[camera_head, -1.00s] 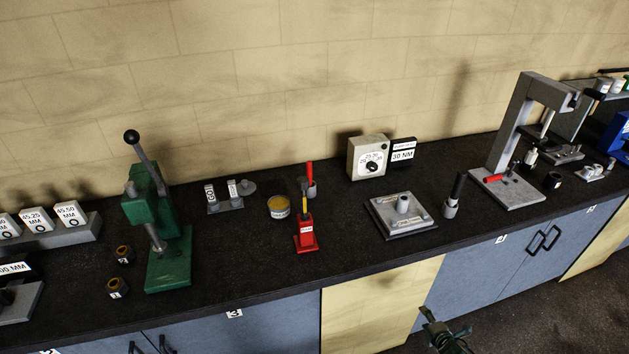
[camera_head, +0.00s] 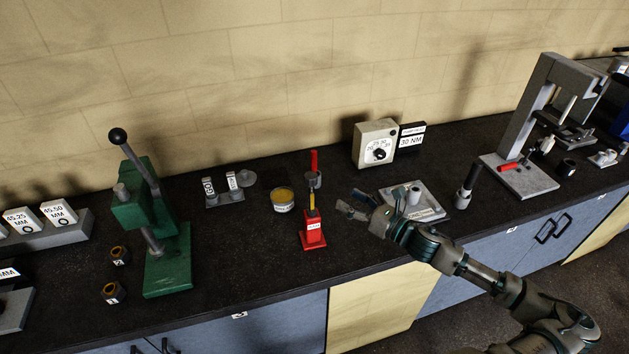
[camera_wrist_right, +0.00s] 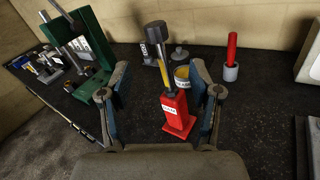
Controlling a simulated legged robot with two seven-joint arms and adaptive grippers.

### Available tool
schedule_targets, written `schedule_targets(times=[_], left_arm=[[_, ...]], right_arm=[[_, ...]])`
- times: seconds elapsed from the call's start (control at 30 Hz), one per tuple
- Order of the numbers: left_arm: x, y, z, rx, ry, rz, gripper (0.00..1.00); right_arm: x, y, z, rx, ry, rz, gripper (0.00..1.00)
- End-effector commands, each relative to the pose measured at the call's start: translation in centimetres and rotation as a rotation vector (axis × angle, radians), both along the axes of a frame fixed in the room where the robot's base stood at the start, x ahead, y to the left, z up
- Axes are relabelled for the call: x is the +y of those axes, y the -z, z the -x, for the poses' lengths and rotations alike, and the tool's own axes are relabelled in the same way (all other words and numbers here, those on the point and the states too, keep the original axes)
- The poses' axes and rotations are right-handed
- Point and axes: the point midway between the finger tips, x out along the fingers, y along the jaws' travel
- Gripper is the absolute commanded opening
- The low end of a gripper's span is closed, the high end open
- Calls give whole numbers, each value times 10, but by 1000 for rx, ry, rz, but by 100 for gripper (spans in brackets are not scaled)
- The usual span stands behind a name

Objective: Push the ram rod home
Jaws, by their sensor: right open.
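A red block (camera_head: 313,234) with a white label stands on the black bench, and an upright rod (camera_head: 312,202) with a yellow section rises from its top. In the right wrist view the rod (camera_wrist_right: 166,72) has a dark head above the yellow section and leans slightly in the picture; the red block (camera_wrist_right: 177,112) is below it. My right gripper (camera_head: 353,204) is open and empty, just right of the rod in the head view. In the wrist view its fingers (camera_wrist_right: 160,75) frame the rod and block, apart from both. My left gripper is not in view.
A red-handled tool in a grey holder (camera_head: 313,180) stands close behind the rod. A yellow-topped tin (camera_head: 283,202) is to the left, and a grey plate (camera_head: 432,207) to the right, partly behind my right arm. A green press (camera_head: 168,260) stands further left.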

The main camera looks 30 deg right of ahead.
Motion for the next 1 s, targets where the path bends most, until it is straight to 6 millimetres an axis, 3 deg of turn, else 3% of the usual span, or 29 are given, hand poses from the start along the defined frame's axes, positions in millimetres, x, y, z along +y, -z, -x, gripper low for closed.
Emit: schedule_targets(times=[0.37,0.77,1.0], left_arm=[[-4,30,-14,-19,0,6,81],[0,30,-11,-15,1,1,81],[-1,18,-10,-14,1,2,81]], right_arm=[[16,-1,-44,-5,2,6,63],[21,-2,-70,-4,2,0,63],[26,-5,-88,-3,6,-5,63]])
